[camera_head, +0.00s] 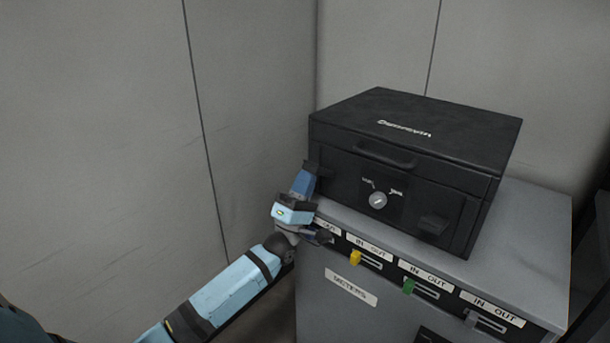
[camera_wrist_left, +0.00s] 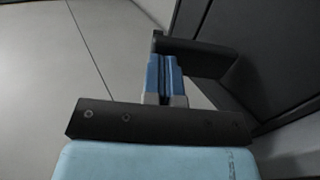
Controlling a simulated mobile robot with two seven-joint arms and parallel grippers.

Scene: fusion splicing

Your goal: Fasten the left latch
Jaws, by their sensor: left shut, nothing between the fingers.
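The black case (camera_head: 400,165) stands on the grey cabinet with its lid down. Its left latch, a dark block on the front face, shows in the left wrist view (camera_wrist_left: 205,56) and sticks out from the case. In the head view the latch is mostly lost behind my left gripper (camera_head: 309,172). My left gripper is shut and empty, with its blue fingers (camera_wrist_left: 162,66) at the outer end of the latch. I cannot tell whether they touch. The right latch (camera_head: 434,224) sits low on the front. My right gripper is not in view.
The case front has a carry handle (camera_head: 385,153) and a round knob (camera_head: 377,200). The grey cabinet (camera_head: 530,235) below has yellow, green and grey tabs in labelled slots along its front. Grey wall panels (camera_head: 250,90) stand close behind and to the left.

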